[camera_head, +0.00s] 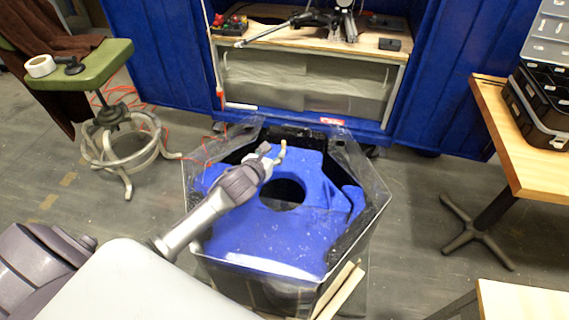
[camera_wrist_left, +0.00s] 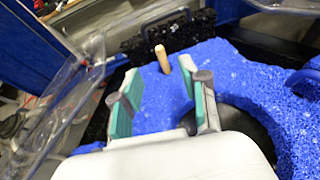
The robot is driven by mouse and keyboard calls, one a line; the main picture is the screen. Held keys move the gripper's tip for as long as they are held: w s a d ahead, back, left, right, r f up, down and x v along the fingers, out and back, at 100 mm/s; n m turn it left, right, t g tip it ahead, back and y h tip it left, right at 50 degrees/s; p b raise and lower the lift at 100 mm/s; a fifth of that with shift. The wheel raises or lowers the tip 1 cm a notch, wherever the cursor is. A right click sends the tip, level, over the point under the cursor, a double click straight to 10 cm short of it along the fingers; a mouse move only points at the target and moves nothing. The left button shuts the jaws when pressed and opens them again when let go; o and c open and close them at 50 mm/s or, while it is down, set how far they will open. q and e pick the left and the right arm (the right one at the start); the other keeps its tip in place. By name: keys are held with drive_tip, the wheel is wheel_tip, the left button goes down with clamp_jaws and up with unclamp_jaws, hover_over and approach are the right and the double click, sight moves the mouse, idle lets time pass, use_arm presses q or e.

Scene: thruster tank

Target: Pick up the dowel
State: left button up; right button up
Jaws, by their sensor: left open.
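The dowel (camera_head: 283,149) is a short, light wooden peg. It stands up from the blue foam block (camera_head: 240,235) near the far side of the round hole. In the left wrist view the dowel (camera_wrist_left: 162,59) leans slightly and lies ahead of the fingers. My left gripper (camera_head: 271,156) reaches over the block, close to the dowel. In the left wrist view my left gripper (camera_wrist_left: 163,92) is open, with its teal-padded fingers apart and nothing between them. I cannot tell whether a finger touches the dowel. My right gripper is not in view.
The clear-walled tank (camera_head: 375,205) surrounds the block, its rim rising around my arm. A dark round hole (camera_head: 281,195) lies beside the gripper. Behind is a blue cabinet (camera_head: 160,50) with tools on a shelf. A green stool (camera_head: 88,68) stands left, a wooden table (camera_head: 520,150) right.

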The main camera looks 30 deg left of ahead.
sight(283, 144)
use_arm(q)
drive_tip(key=b+x, duration=0.1)
drive_tip(key=x, duration=0.9)
drive_tip(key=shift+d+f, duration=0.1)
drive_tip(key=shift+f, duration=0.05)
clamp_jaws()
